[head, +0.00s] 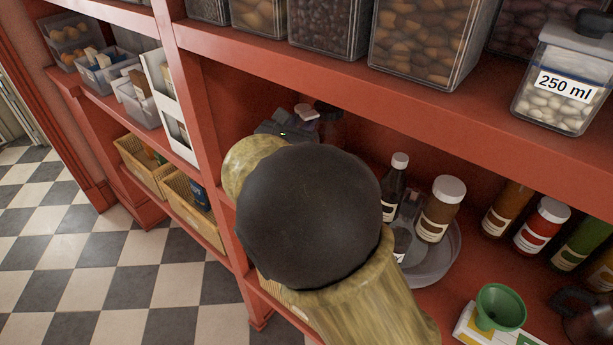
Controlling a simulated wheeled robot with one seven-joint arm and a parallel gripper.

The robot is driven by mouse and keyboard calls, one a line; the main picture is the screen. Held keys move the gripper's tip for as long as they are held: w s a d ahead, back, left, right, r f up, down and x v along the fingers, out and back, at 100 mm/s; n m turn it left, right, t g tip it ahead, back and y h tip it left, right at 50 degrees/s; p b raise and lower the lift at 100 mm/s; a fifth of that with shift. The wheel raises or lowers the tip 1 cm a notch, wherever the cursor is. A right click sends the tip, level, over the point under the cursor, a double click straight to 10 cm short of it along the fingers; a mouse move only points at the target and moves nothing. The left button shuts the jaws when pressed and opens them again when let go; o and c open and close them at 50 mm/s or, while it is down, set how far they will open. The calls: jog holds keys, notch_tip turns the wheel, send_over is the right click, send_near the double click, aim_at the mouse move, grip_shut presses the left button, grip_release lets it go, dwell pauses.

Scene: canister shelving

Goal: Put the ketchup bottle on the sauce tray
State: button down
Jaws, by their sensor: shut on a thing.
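My gripper (293,127) is at the left end of the shelf bay, mostly hidden behind my own arm. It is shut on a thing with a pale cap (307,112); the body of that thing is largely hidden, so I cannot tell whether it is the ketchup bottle. A round grey tray (449,262), likely the sauce tray, sits on the shelf right of my arm. It holds a dark bottle (394,184), a clear glass bottle (409,213) and a brown jar with a white cap (440,211). A red bottle with a white cap (539,226) stands farther right.
An orange-brown bottle (507,207) and a green bottle (580,244) flank the red bottle. A green funnel (499,306) is at the front right. The red upper shelf (440,105) with food canisters overhangs the bay. A red upright post (205,130) bounds the left.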

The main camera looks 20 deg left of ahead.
jog(key=shift+s, duration=0.15)
jog(key=shift+f, duration=0.25)
notch_tip(320, 180, down, 5)
jog(key=shift+a+r+p, duration=0.1)
jog(key=shift+p, duration=1.05)
jog(key=shift+f, duration=0.2)
jog(key=shift+f+p, duration=0.85)
jog(key=shift+f, duration=1.25)
